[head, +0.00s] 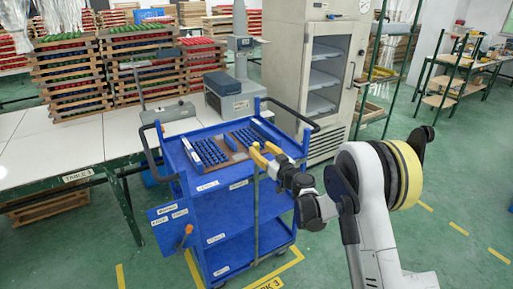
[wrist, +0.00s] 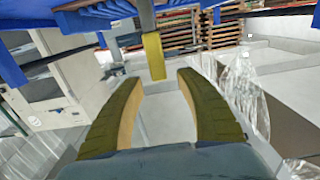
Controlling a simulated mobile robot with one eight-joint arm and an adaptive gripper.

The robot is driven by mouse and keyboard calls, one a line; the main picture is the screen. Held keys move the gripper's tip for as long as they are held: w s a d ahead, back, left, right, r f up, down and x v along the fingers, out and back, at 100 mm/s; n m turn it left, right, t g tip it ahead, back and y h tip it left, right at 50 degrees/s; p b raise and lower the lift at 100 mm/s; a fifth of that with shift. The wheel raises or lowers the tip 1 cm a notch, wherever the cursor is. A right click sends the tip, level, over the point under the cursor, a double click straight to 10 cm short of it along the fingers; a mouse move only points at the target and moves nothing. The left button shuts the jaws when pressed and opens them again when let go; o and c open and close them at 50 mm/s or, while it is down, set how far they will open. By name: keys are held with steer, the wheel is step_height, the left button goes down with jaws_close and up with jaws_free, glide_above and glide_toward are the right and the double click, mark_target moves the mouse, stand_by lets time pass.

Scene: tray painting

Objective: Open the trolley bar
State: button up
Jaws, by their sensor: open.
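The blue trolley (head: 215,190) stands in the middle of the head view. A thin upright bar (head: 256,215) with a dull yellow-brown colour runs down its near side. My gripper (head: 262,155) is at the trolley's right near top edge, close to the bar's upper end. In the wrist view my gripper (wrist: 153,100) is open, its two ridged yellow fingers apart and empty. A grey bar with a yellow end (wrist: 153,55) shows beyond and between the fingertips, not clasped. Whether the fingers touch it cannot be told.
Trays of blue pieces (head: 208,152) lie on the trolley top. A black handle (head: 290,113) rises at its right end. An orange-handled item (head: 186,232) hangs at the left. A white table (head: 70,148) is left; a fridge (head: 318,75) stands behind.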

mark_target(258, 145)
steer(key=shift+b+x, duration=0.3)
steer(key=shift+x, duration=1.55)
jaws_close()
